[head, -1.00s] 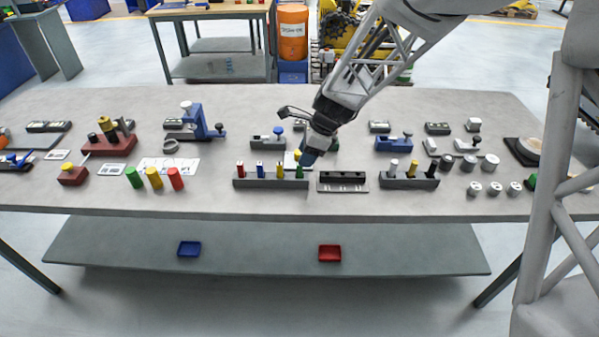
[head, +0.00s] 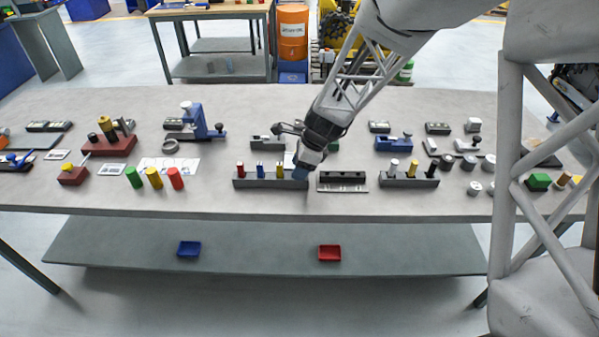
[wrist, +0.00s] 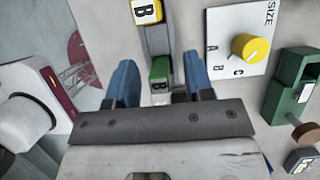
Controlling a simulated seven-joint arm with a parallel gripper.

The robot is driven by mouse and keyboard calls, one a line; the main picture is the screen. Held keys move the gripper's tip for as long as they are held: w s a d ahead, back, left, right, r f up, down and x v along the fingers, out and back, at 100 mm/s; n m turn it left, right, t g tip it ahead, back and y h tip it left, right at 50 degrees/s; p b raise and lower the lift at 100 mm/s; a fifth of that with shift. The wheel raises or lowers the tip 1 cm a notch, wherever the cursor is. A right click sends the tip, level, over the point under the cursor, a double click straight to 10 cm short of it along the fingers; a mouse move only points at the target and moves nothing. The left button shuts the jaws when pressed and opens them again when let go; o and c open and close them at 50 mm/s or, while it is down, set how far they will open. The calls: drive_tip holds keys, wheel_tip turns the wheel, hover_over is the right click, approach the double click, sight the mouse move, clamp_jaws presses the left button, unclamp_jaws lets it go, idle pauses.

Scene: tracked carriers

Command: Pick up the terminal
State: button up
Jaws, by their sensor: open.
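A grey rack (head: 256,183) near the front edge of the table holds a row of small coloured blocks that look like terminals: red (head: 240,170), blue (head: 260,169) and yellow (head: 280,171). My gripper (head: 301,174) is low at the right end of the rack, hiding the green terminal in the head view. In the wrist view its blue fingers (wrist: 160,80) are open, one on each side of the green terminal, with gaps visible.
A black-topped fixture (head: 342,180) stands close to the right of my gripper. A grey rack with several pegs (head: 408,182) is farther right. A white size card with a yellow knob (wrist: 238,42) and a green device (wrist: 292,88) lie right of the fingers in the wrist view.

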clamp_jaws()
idle(0.4)
drive_tip(key=shift+r, duration=0.8)
wheel_tip(320, 180, up, 2)
drive_tip(key=shift+r, duration=0.1)
drive_tip(key=s+d, duration=0.2)
drive_tip(key=s, duration=0.5)
drive_tip(key=s+d+r, duration=0.1)
drive_tip(key=s+d, duration=0.1)
drive_tip(key=s, duration=0.6)
drive_tip(key=shift+s+d, duration=0.15)
drive_tip(key=shift+d, duration=0.25)
drive_tip(key=shift+r, duration=0.1)
